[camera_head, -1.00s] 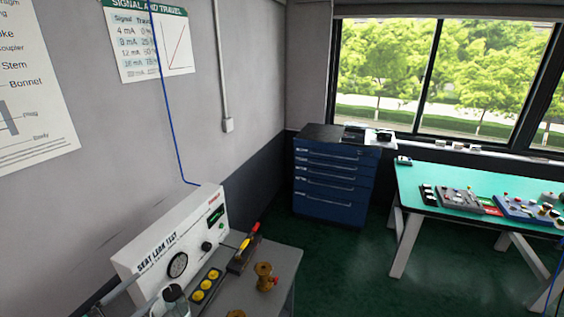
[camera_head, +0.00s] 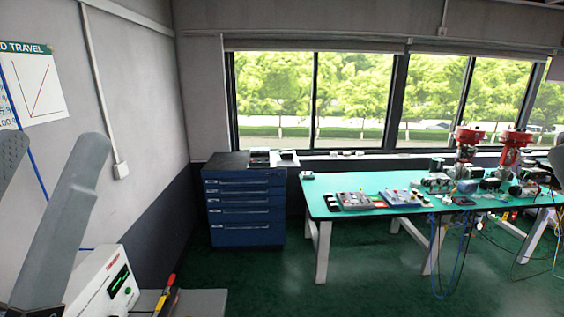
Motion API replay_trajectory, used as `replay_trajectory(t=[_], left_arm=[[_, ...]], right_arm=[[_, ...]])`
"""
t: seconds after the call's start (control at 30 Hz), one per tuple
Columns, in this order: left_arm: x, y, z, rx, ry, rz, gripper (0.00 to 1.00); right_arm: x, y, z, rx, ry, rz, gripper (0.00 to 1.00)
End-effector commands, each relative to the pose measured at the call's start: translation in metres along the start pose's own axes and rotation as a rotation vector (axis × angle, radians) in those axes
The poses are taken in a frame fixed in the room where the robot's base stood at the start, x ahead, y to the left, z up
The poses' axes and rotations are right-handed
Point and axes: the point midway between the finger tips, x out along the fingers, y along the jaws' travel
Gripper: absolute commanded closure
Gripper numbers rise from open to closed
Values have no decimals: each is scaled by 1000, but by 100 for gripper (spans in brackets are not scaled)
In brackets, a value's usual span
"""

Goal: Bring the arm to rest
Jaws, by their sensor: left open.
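My left gripper (camera_head: 50,148) shows large at the left edge of the head view. Its two grey fingers point upward and stand apart, with nothing seen between them. Behind and below it is the white seat leak test unit (camera_head: 104,284) with a green display, partly cut off by the frame and hidden by a finger. I cannot tell the exact gap between finger and unit.
A grey bench (camera_head: 196,303) with a red and yellow tool (camera_head: 165,296) is at the lower left. A blue drawer cabinet (camera_head: 245,212) stands in the corner. A green-topped workbench (camera_head: 400,208) holds devices and red-topped valves (camera_head: 467,140). Green floor between is clear.

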Motion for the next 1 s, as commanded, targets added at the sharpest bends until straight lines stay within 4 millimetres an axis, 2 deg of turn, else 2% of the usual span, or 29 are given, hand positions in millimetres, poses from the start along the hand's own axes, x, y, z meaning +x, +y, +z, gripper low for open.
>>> replay_trajectory(t=[0.03,0.2,0.3,0.43,1.0], left_arm=[[34,-1,-31,0,-1,-1,17],[87,-2,-79,0,-2,-3,17],[107,-2,-97,0,-2,-4,17],[116,-3,-105,0,-3,-4,17],[114,-3,-102,0,-2,-5,17]], right_arm=[[34,0,-32,0,1,0,50],[87,0,-80,0,0,0,50],[107,0,-98,0,-1,0,50],[116,0,-106,0,-1,0,50],[113,0,-103,0,-2,0,50]])
